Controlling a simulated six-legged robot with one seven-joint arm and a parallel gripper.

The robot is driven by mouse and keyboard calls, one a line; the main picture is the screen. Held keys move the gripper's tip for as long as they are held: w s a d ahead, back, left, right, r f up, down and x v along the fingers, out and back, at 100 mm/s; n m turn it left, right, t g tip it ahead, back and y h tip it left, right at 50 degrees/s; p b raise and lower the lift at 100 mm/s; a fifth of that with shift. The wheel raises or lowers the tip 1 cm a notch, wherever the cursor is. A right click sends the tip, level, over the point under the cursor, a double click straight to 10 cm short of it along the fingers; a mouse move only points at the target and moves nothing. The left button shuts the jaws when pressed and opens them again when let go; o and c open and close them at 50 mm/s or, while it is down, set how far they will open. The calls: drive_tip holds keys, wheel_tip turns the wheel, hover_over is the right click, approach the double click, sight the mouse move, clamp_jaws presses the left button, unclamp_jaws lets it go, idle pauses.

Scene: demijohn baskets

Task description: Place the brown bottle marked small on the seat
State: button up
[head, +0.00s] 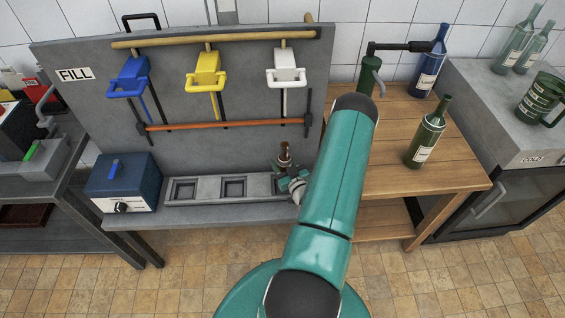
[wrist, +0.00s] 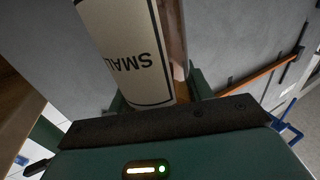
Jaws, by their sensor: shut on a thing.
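The brown bottle (head: 285,153) is upright in my gripper (head: 293,184), near the right end of the grey filling bench. In the wrist view the bottle (wrist: 130,50) fills the upper middle, with a cream label reading SMALL upside down. The green fingers are shut on it there. A grey strip with square recessed seats (head: 233,187) lies on the bench. The right-hand seat is partly hidden by my gripper and the bottle. I cannot tell whether the bottle's base touches it.
Blue, yellow (head: 205,72) and white clamp-like fittings hang above the seats, with an orange bar (head: 225,125) below. A blue box (head: 122,182) stands left of the strip. A wooden table (head: 390,180) with a green bottle (head: 428,132) and a blue bottle (head: 430,65) stands right.

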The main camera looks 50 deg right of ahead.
drive_tip(key=shift+f, duration=0.9)
idle(0.4)
drive_tip(key=o, duration=1.3)
drive_tip(key=shift+c, duration=0.2)
drive_tip(key=v, duration=1.4)
